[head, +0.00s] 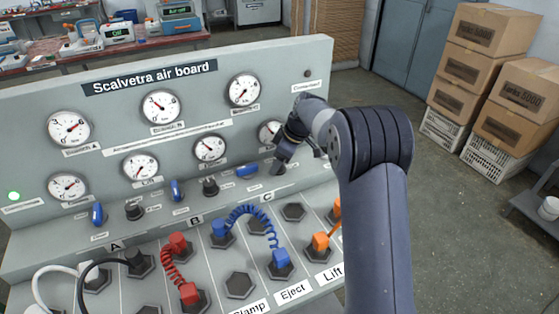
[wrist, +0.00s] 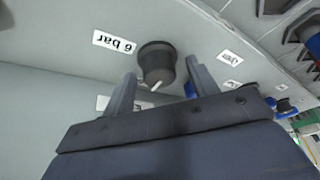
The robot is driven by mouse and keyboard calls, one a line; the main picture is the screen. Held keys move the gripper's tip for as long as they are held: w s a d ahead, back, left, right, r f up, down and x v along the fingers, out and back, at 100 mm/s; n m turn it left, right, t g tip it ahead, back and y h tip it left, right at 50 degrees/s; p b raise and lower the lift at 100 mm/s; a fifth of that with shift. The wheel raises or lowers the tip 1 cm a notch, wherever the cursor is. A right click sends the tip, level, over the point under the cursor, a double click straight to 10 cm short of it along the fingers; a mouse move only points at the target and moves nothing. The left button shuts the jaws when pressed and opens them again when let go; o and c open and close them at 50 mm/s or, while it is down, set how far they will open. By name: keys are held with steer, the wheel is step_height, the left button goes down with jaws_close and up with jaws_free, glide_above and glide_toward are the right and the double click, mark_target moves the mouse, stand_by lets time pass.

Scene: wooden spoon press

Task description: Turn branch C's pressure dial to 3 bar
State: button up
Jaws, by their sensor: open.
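In the wrist view a dark round dial knob (wrist: 157,62) with a white pointer mark stands out from the grey panel. An upside-down "6 bar" label (wrist: 115,43) is beside it. My gripper (wrist: 160,70) is open, with one finger on each side of the knob in the picture; I cannot tell whether either finger touches it. In the head view my gripper (head: 288,157) is at the right end of the dial row, by branch C's dark dial (head: 278,168), which it partly hides. The gauge above it (head: 267,131) is partly covered by my arm, and its reading is unclear.
A blue lever (head: 247,171) is just left of the dial. Further left are branch B's dial (head: 210,187) and branch A's dial (head: 133,211). Below, a coiled blue hose (head: 250,211) and a red hose (head: 172,268) join sockets. Boxes (head: 490,28) are stacked at right.

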steer(key=v, duration=1)
steer(key=shift+d+r, duration=0.25)
steer(key=shift+r, duration=0.1)
steer(key=shift+f, duration=0.1)
steer(key=x, duration=1.1)
steer(key=shift+a, duration=0.15)
steer(key=shift+s+r+m, duration=0.1)
steer(key=shift+r+m, duration=0.1)
steer(key=shift+m, duration=0.1)
